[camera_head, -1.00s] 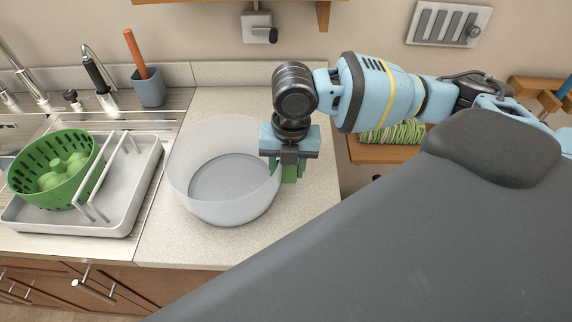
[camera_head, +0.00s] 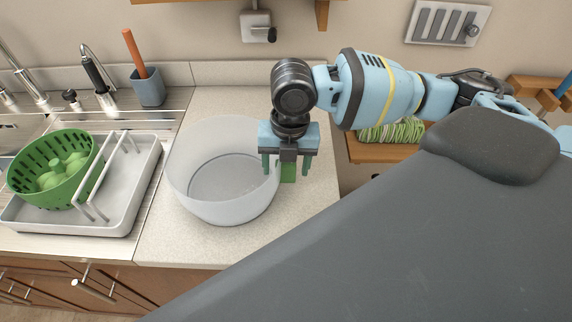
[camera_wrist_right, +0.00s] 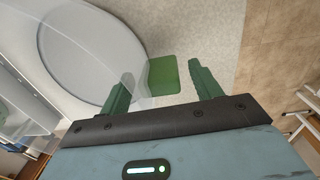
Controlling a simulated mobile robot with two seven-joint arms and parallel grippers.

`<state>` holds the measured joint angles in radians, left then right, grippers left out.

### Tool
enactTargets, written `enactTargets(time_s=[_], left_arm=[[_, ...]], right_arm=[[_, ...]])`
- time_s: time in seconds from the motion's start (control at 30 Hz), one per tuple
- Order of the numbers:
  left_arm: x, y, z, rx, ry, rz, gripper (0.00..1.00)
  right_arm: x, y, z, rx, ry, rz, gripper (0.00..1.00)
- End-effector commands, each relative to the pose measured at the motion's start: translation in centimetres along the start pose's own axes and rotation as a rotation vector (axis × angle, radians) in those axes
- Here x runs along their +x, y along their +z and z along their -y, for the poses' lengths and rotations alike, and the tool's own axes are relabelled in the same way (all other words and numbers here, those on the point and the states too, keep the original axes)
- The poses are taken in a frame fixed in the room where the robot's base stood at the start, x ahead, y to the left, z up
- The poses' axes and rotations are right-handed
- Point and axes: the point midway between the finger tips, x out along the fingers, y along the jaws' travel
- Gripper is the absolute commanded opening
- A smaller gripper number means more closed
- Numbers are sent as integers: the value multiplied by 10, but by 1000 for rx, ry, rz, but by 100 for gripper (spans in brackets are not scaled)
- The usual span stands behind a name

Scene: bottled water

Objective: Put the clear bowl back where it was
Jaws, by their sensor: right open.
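The clear bowl (camera_head: 222,205) stands upright on the pale counter, right of the sink. Its rim and wall also show in the wrist view (camera_wrist_right: 88,50). My right gripper (camera_head: 287,172) is open at the bowl's right edge, pointing down. In the wrist view my right gripper (camera_wrist_right: 160,72) has its left finger overlapping the see-through wall, with the other finger outside over the counter. I cannot tell whether either finger touches the bowl. The bowl looks empty. My left gripper is not in view.
A small green block (camera_head: 288,173) sits on the counter right beside the bowl, below my fingers. A grey dish rack (camera_head: 130,215) with a green colander (camera_head: 50,190) stands at the left. A grey cup (camera_head: 149,90) stands behind. Counter is free in front of the bowl.

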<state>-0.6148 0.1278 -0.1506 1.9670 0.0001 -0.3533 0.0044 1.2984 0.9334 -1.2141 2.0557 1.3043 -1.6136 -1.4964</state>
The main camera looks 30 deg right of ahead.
Motion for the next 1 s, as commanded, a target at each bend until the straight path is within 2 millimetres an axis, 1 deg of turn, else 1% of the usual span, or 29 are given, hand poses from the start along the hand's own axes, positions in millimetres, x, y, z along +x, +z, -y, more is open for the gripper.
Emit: enactTargets(time_s=[0.3,0.5,0.6,0.7,1.0], left_arm=[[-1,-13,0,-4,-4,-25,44],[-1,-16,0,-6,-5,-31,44],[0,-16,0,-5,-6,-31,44],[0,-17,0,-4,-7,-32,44],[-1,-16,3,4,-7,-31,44]], right_arm=[[-63,1,-1,-1,7,6,64],[-96,0,-1,0,5,4,64],[-106,1,-1,1,4,3,64],[-112,0,0,1,2,1,64],[-114,0,0,1,1,0,64]])
